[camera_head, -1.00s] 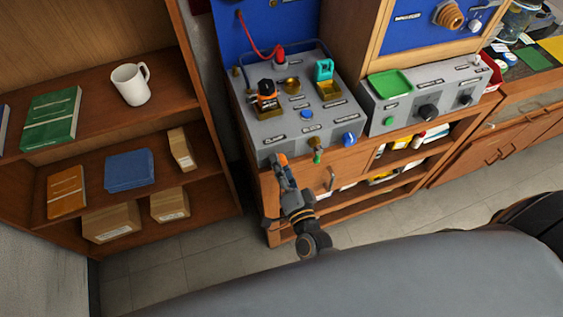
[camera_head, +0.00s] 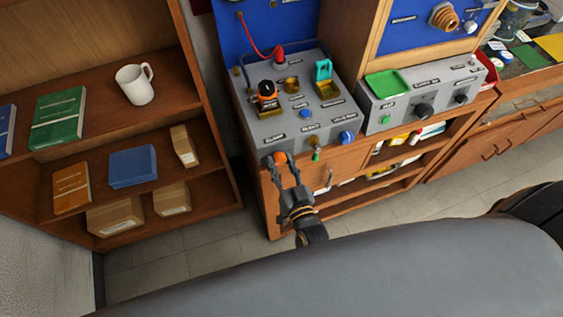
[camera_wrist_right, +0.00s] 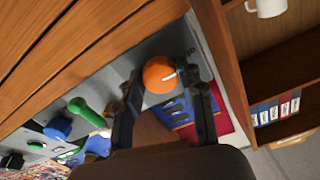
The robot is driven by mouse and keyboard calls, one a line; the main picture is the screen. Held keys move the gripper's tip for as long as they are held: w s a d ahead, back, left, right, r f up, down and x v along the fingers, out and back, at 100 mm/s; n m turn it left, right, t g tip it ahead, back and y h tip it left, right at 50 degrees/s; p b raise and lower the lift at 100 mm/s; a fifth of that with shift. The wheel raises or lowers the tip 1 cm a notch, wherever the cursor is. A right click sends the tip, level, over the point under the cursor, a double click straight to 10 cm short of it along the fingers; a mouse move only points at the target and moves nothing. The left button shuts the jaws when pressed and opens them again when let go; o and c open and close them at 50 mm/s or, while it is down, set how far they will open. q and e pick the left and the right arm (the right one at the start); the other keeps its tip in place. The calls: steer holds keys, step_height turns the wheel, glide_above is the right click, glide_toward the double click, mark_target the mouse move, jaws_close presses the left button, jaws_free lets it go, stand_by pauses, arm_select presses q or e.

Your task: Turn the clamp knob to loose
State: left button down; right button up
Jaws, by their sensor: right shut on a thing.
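The orange clamp knob (camera_head: 280,158) sits on the front face of the grey testbench box (camera_head: 265,133), below a label that seems to read CLAMP. My right gripper (camera_head: 281,164) reaches up to it from below, one finger on each side. In the right wrist view the round orange knob (camera_wrist_right: 159,74), with a white pointer mark, lies between the fingertips of the right gripper (camera_wrist_right: 162,82), which is shut on it. My left gripper is not in view.
A green knob (camera_head: 316,155) and a blue knob (camera_head: 347,137) are right of the clamp knob. A grey box with black knobs (camera_head: 424,111) stands further right. A shelf with books and a mug (camera_head: 135,84) is at left.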

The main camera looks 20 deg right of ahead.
steer(key=shift+n, duration=0.4)
steer(key=o, duration=1.2)
steer(key=shift+s, duration=0.1)
steer(key=s, duration=1.1)
steer(key=shift+s+d, duration=0.2)
steer(key=shift+s, duration=0.2)
